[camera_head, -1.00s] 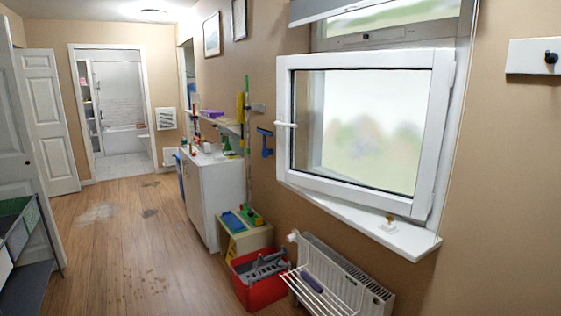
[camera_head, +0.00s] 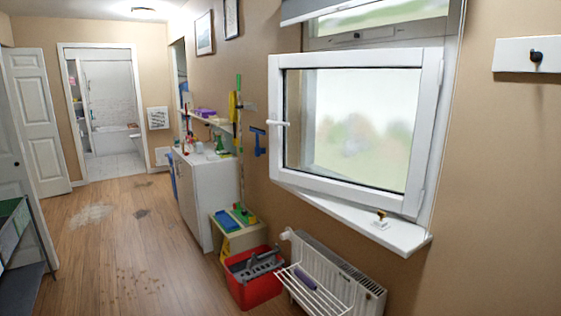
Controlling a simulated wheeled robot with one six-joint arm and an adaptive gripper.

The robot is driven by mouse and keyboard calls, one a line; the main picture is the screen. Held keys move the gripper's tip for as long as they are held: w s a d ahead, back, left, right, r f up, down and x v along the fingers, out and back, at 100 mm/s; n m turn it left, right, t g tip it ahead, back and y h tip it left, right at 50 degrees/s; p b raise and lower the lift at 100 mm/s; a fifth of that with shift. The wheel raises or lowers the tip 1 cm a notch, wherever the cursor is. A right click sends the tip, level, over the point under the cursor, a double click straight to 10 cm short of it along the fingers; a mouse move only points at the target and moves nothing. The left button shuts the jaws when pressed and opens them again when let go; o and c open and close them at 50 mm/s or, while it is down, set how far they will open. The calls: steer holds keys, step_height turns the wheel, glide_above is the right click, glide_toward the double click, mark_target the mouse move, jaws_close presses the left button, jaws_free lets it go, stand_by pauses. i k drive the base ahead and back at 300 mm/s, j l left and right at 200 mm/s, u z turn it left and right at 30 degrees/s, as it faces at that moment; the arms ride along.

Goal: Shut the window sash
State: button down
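The window sash (camera_head: 346,59) is a white frame with a glass pane, hinged on its right side. It stands ajar, its left edge swung out into the room, away from the window frame. Its white handle (camera_head: 279,123) sticks out on the left edge of the sash. The window sill (camera_head: 345,214) runs below it, with a small brass-and-white object (camera_head: 380,222) near its right end. My gripper is not in view.
A radiator (camera_head: 330,272) with a wire rack is below the sill. A red crate (camera_head: 255,288) with a grey caddy stands left of it. A white cabinet (camera_head: 200,195) is further back along the wall.

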mark_target(430, 61)
steer(key=i+l+u, duration=0.15)
steer(key=i+u, duration=0.2)
steer(key=u, duration=0.2)
steer(key=i+j+u, duration=0.1)
steer(key=u, duration=0.25)
steer(key=i+j, duration=0.1)
steer(key=i, duration=1.25)
steer(key=j+u, duration=0.05)
steer(key=j, duration=0.05)
